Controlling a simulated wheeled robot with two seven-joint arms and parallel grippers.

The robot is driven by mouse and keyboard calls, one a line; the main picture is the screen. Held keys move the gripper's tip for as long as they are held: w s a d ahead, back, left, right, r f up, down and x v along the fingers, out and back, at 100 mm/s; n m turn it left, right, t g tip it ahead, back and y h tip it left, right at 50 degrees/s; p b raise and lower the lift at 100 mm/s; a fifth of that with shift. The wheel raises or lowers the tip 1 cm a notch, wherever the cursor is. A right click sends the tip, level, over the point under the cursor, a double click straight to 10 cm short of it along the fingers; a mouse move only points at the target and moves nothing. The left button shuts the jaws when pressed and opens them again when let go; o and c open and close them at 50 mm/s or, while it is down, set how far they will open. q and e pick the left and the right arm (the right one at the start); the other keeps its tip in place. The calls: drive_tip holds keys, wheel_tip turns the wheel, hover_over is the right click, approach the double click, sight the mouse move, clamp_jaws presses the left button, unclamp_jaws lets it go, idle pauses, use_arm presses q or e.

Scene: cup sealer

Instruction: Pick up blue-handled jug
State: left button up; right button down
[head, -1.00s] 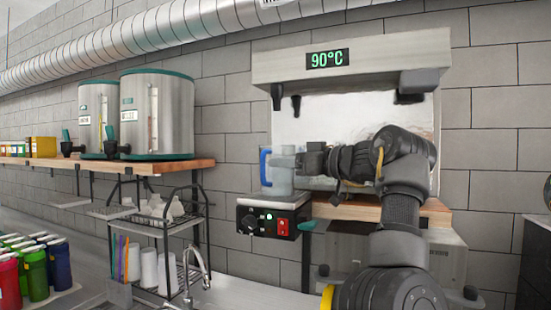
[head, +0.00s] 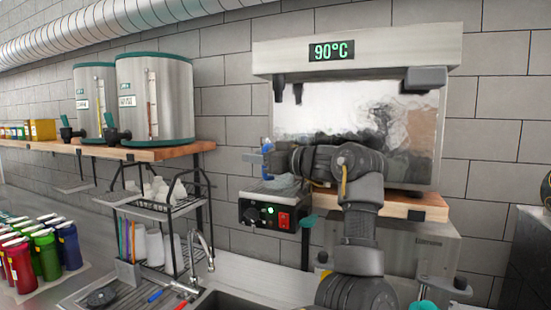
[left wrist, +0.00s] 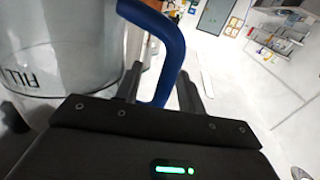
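The blue-handled jug shows in the left wrist view as a clear body (left wrist: 65,45) with dark lettering at the left and a curved blue handle (left wrist: 172,60). In the head view only a bit of its blue handle (head: 266,145) shows; my gripper and arm hide most of the rest. My left gripper (head: 256,158) is at the jug, above the control box. In the left wrist view the gripper (left wrist: 158,84) has its fingers apart on either side of the handle. A gap shows between the left finger and the handle. My right gripper is not seen.
A wire rack (head: 165,208) with cups and a tap (head: 205,245) stand to the left. Colored bottles (head: 45,250) are at the lower left.

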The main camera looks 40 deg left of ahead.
use_arm(q)
drive_tip(key=shift+a, duration=0.2)
drive_tip(key=shift+d, duration=0.3)
drive_tip(key=shift+c, duration=1.1)
clamp_jaws()
drive_tip(key=shift+r, duration=0.15)
